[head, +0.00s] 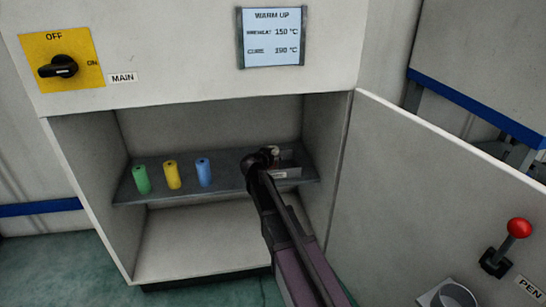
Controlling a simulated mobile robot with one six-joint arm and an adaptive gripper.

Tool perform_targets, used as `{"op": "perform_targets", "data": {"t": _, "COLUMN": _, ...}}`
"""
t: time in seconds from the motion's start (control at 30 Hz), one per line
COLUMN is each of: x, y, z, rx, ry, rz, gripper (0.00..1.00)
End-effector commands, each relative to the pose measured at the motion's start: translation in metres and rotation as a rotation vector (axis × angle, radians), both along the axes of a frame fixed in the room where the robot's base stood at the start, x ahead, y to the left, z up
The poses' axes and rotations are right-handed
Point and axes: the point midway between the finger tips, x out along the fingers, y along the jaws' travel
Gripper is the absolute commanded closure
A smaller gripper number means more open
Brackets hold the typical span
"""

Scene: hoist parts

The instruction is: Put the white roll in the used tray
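My arm reaches into the open cabinet, and its end with my gripper (268,155) is over the right part of the shelf. The fingers are too small and too covered by my own arm to show whether they are open or shut. A small grey tray (287,173) with a pale label on its front sits at the right end of the shelf, beside and partly behind my arm. I cannot make out a white roll; a small pale patch at my gripper is too unclear to name.
Green (141,179), yellow (173,175) and blue (203,172) rolls stand upright on the shelf (225,183), left of my arm. The cabinet door (420,190) is open to the right, with a red-knobbed lever (518,229) and a round holder (450,296). The lower compartment is empty.

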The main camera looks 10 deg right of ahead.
Motion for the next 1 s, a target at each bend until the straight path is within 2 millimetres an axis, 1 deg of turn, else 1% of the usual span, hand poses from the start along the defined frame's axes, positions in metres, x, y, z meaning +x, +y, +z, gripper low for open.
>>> {"op": "perform_targets", "data": {"t": 0.47, "x": 0.0, "y": 0.0, "z": 0.001, "rx": 0.0, "ry": 0.0, "rz": 0.0, "gripper": 0.0}}
{"op": "perform_targets", "data": {"t": 0.67, "x": 0.0, "y": -0.001, "z": 0.005, "rx": 0.0, "ry": 0.0, "rz": -0.001, "gripper": 0.0}}
{"op": "perform_targets", "data": {"t": 0.87, "x": -0.018, "y": 0.01, "z": 0.014, "rx": 0.001, "ry": -0.001, "rz": 0.001, "gripper": 0.0}}
{"op": "perform_targets", "data": {"t": 1.0, "x": -0.035, "y": 0.021, "z": 0.022, "rx": 0.0, "ry": 0.0, "rz": 0.001, "gripper": 0.0}}
